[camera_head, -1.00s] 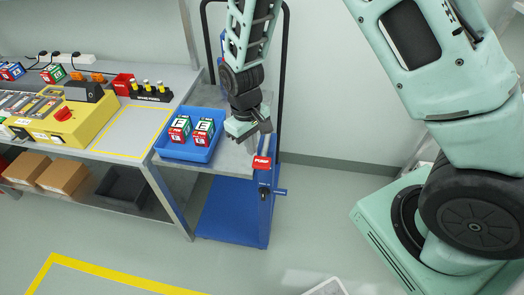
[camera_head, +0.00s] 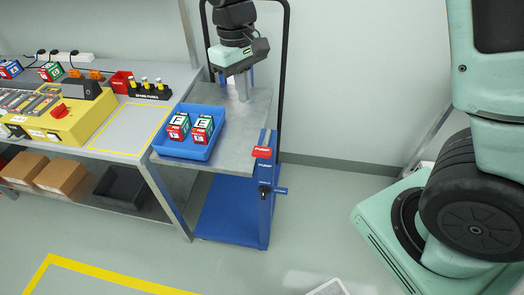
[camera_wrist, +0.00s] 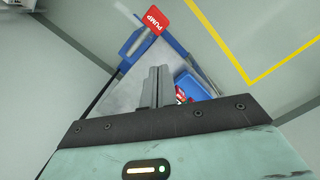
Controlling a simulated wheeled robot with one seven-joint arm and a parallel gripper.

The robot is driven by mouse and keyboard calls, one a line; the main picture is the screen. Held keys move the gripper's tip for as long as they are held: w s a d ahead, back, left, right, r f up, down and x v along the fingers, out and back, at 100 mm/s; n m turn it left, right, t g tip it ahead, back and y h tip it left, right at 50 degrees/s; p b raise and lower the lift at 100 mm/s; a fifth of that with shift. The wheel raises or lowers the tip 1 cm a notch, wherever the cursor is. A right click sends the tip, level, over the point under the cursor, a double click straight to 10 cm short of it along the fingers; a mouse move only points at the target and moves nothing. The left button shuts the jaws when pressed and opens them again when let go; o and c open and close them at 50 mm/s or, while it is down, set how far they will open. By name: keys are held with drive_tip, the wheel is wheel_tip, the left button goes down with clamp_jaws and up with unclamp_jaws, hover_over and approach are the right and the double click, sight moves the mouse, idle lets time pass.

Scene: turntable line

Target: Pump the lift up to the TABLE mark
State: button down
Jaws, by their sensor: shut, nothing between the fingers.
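The lift is a blue cart with a grey top (camera_head: 238,150), standing at the right end of the workbench. A blue tray (camera_head: 207,154) on its top holds two green, white and red boxes (camera_head: 190,128). The red PUMP plate (camera_head: 262,152) sits at the lift's front right post (camera_head: 266,215); it also shows in the wrist view (camera_wrist: 153,20). Marks on the post are too small to read. My gripper (camera_head: 243,97) is shut and empty over the back of the lift top, behind the PUMP plate and apart from it. Its closed fingers (camera_wrist: 156,88) point down.
The workbench (camera_head: 165,98) carries a yellow machine (camera_head: 65,122), a yellow-outlined area and a black rack (camera_head: 150,91). A black push frame (camera_head: 284,70) rises behind the lift. Floor in front of the lift is clear. A pale object edge (camera_head: 328,287) shows at the bottom.

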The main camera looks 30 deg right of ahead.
wheel_tip(320, 180, up, 2)
drive_tip(key=shift+w, duration=0.1)
idle(0.7)
drive_tip(key=g+p, duration=0.1)
drive_tip(key=p, duration=0.8)
approach(261, 149)
drive_tip(key=shift+w+a+r+h, duration=0.2)
drive_tip(key=shift+a+r+h, duration=0.1)
drive_tip(key=shift+a, duration=0.05)
drive_tip(key=b+x, duration=0.5)
drive_tip(key=x, duration=0.2)
drive_tip(key=shift+s+b, duration=0.15)
drive_tip(key=shift+b, duration=0.15)
